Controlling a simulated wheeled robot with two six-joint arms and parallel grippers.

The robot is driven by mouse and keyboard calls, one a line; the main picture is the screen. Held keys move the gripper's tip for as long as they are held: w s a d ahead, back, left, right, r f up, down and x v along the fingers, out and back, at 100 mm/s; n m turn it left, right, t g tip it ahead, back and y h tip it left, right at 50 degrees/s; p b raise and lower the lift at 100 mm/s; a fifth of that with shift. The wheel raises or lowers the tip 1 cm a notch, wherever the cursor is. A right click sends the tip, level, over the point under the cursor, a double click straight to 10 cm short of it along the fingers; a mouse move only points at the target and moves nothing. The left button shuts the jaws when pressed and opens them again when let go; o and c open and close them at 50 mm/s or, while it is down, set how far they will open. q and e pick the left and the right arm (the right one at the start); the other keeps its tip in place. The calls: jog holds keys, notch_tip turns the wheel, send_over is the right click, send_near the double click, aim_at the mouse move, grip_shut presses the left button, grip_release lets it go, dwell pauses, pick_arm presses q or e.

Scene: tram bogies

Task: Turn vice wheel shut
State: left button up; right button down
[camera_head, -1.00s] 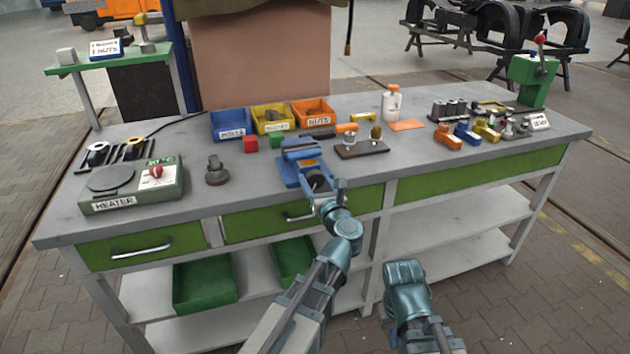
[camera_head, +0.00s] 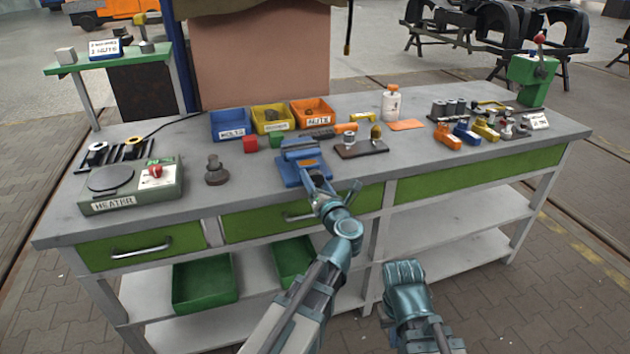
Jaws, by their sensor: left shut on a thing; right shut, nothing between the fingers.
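The blue vice (camera_head: 302,160) stands near the front edge of the workbench, its front end facing me. My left gripper (camera_head: 318,188) is at the vice's front and is shut on the vice wheel. The hand and fingers hide most of the wheel, so its angle cannot be read. My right gripper (camera_head: 404,272) is low in front of the bench, away from the vice, shut and empty.
The grey workbench (camera_head: 225,200) holds a heater (camera_head: 130,188), blue, yellow and orange bins behind the vice, and a dark tray (camera_head: 362,149) right of it. A dark stepped part (camera_head: 215,172) stands left of the vice. The bench top farther right front is clear.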

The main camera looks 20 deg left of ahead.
pick_arm(q)
jog(key=shift+m, duration=0.6)
jog(key=o, duration=1.4)
jog(key=shift+s, duration=0.1)
